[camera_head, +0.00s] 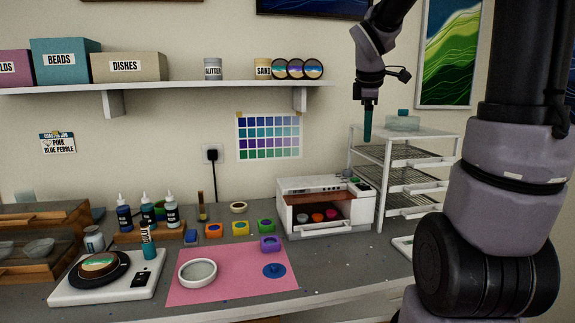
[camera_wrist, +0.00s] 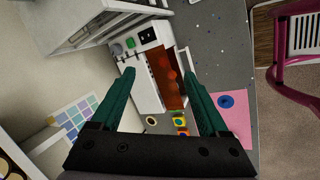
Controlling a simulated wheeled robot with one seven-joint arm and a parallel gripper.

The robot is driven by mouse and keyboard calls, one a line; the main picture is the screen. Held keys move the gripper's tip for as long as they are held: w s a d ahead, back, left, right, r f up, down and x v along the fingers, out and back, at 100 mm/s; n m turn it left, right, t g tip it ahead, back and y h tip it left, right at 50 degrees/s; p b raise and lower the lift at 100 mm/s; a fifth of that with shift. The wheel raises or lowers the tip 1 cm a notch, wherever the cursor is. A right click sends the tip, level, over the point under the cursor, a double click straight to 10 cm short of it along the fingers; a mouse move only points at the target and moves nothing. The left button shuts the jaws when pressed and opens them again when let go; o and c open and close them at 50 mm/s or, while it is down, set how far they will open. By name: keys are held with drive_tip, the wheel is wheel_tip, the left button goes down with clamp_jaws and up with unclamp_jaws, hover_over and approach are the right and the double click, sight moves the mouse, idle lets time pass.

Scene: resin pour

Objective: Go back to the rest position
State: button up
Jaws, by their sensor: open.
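My gripper (camera_head: 368,120) is raised in the air in front of the wall, between the shelf and the white rack, with its teal fingers pointing down. In the wrist view my gripper (camera_wrist: 158,95) shows two teal fingers spread apart with nothing between them. Below and beyond the fingers is the white oven (camera_wrist: 148,84), well away from them. The head view shows the same oven (camera_head: 325,183) on the bench, with its front open and several coloured pieces inside.
A white wire rack (camera_head: 385,180) stands right of the oven, a glass container (camera_head: 402,122) on top. The wall shelf (camera_head: 200,87) holds boxes and jars. On the bench are a pink mat (camera_head: 225,290), a white scale (camera_head: 70,290), bottles (camera_head: 171,209) and small coloured moulds (camera_head: 240,228).

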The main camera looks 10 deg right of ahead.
drive_tip(key=s+a+r+m+t+y, duration=0.1)
drive_tip(key=s+a+m, duration=0.3)
drive_tip(key=s+m, duration=0.4)
drive_tip(key=s+a+r+m+t+y, duration=0.1)
drive_tip(key=s+a+m+y, duration=0.2)
drive_tip(key=s+m, duration=0.6)
drive_tip(key=shift+s+a+r+m+t, duration=0.3)
drive_tip(key=shift+s+a+r+t, duration=0.1)
drive_tip(key=shift+s, duration=0.7)
